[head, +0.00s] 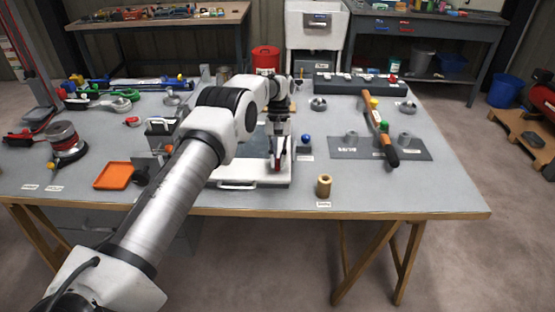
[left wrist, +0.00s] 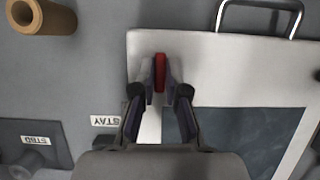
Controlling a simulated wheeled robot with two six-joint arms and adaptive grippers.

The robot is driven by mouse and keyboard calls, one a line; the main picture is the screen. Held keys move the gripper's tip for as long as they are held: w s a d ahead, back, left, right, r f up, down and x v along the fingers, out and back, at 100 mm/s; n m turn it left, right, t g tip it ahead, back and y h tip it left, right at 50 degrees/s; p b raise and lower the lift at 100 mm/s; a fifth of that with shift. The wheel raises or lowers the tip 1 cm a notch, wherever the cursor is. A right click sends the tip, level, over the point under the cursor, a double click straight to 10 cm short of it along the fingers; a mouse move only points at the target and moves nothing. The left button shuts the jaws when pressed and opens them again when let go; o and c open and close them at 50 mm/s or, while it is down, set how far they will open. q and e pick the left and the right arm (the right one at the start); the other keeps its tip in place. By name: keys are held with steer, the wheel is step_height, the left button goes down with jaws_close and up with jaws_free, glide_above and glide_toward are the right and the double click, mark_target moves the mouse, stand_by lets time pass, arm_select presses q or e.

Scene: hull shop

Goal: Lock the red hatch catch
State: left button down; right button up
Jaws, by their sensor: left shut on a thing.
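The red hatch catch (left wrist: 160,72) shows as a narrow red piece between my left gripper's fingertips in the left wrist view. My left gripper (head: 277,162) is shut on it, over the near right part of the white hatch panel (head: 277,179). The same panel fills the right of the left wrist view (left wrist: 210,72), with a dark pane and a metal handle (left wrist: 262,5) at its edge. The fingers hide most of the catch, so I cannot tell whether it is turned to its locked position. My right gripper is in neither view.
A tan cylinder (head: 324,187) stands right of the hatch. A blue ball-topped knob (head: 306,140) is near its right edge. A dark plate (head: 345,153) with posts and an orange-handled bar lies further right. An orange tray (head: 114,175) lies left.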

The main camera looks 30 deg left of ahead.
mark_target(278, 162)
arm_select(q)
steer(key=shift+s+f, duration=0.1)
steer(key=shift+f, duration=0.05)
steer(key=c, duration=1.2)
jaws_free()
step_height(278, 162, up, 10)
